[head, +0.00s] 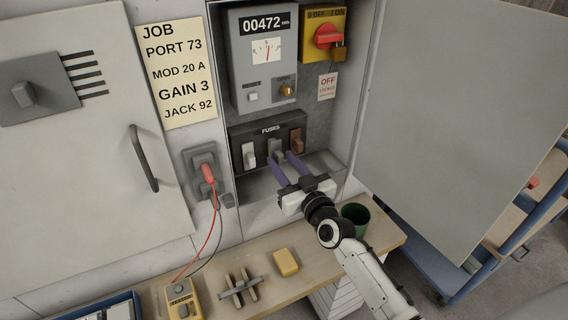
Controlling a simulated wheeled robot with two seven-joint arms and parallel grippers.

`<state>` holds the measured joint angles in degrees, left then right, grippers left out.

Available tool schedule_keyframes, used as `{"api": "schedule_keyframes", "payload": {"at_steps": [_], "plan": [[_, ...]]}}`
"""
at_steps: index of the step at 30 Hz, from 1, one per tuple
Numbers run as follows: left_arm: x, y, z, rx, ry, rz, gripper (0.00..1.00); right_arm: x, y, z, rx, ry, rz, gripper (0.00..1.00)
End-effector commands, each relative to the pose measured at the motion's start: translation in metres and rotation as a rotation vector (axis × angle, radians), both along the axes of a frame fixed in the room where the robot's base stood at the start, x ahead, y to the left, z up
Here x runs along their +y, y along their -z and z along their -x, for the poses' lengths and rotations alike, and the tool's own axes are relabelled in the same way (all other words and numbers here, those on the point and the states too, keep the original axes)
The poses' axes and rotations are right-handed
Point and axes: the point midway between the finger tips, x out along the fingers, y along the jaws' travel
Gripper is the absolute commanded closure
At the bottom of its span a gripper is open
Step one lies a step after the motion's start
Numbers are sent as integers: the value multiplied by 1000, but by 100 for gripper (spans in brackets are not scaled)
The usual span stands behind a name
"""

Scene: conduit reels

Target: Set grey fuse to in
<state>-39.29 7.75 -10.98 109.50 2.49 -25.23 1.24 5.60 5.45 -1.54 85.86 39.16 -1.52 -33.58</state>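The grey fuse (277,147) is the middle one of three in the black fuse block (270,129) inside the open cabinet. A white fuse (249,155) is on its left and a brown fuse (297,141) on its right. My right gripper (281,157) reaches up from the lower right with its purple fingers at the lower end of the grey fuse, one towards each side. A gap shows between the fingers; I cannot tell whether they press on the fuse. The fingers partly hide its lower end. My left gripper is not in view.
Above the fuses are a meter box (264,60) and a yellow switch with a red knob (326,36) and a padlock. The open cabinet door (460,110) stands at the right. Below, the wooden bench (330,262) holds a yellow block (286,262), a multimeter (182,298) and a green cup (356,216).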

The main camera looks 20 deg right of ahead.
Motion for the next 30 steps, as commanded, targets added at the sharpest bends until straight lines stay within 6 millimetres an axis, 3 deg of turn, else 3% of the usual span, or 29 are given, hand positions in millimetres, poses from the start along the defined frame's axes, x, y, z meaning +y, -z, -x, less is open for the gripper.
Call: {"api": "schedule_keyframes", "payload": {"at_steps": [5, 11, 19, 25, 30], "plan": [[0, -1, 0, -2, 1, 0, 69, 0, 0, 0, 1, 0, 0, 67], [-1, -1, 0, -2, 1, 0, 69, 0, 0, 0, 1, 0, 0, 99], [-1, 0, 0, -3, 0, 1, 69, 0, 1, -2, 1, -1, 0, 100], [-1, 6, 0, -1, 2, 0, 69, 1, 1, -24, 0, 0, 1, 100], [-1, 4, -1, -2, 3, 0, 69, 1, 1, -27, 1, 0, 0, 100]]}}
